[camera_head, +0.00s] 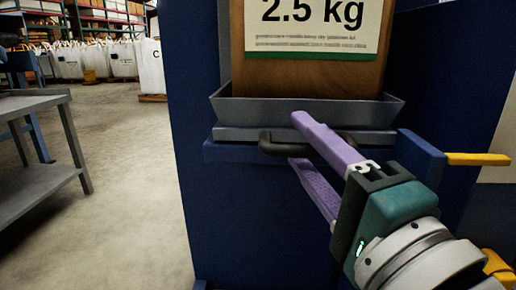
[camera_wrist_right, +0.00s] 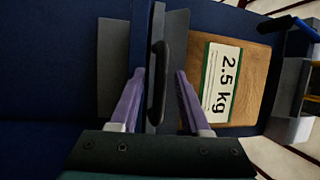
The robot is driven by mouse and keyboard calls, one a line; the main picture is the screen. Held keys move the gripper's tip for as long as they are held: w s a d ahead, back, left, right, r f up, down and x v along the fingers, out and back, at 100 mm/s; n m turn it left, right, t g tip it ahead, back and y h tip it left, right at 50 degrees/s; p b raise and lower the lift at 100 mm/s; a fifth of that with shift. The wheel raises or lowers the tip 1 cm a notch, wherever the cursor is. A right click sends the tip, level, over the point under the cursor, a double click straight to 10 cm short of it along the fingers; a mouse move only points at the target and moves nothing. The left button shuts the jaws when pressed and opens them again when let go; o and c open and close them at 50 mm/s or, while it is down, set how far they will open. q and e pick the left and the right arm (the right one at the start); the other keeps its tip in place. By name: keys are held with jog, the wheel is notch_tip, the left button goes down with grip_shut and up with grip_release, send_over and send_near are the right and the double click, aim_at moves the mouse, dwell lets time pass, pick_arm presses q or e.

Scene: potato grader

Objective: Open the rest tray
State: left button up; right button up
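The grey tray (camera_head: 225,110) sits in a recess of the dark blue machine, with a paper bag (camera_head: 310,75) marked 2.5 kg standing in it. Below its front lip is a dark bar handle (camera_head: 268,146); it also shows in the right wrist view (camera_wrist_right: 157,85). My right gripper (camera_head: 297,140) reaches in from the lower right, one purple finger above the handle and one below. In the right wrist view my right gripper (camera_wrist_right: 159,75) is open, with the handle between its fingers and a gap visible on the right side. My left gripper is out of view.
Blue machine panels (camera_head: 195,60) flank the tray, and a yellow bar (camera_head: 478,159) juts out at the right. A grey metal table (camera_head: 35,104) stands at the left. Open concrete floor (camera_head: 125,150) lies between; white sacks (camera_head: 122,60) and shelves are far back.

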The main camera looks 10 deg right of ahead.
grip_shut()
dwell(1.2)
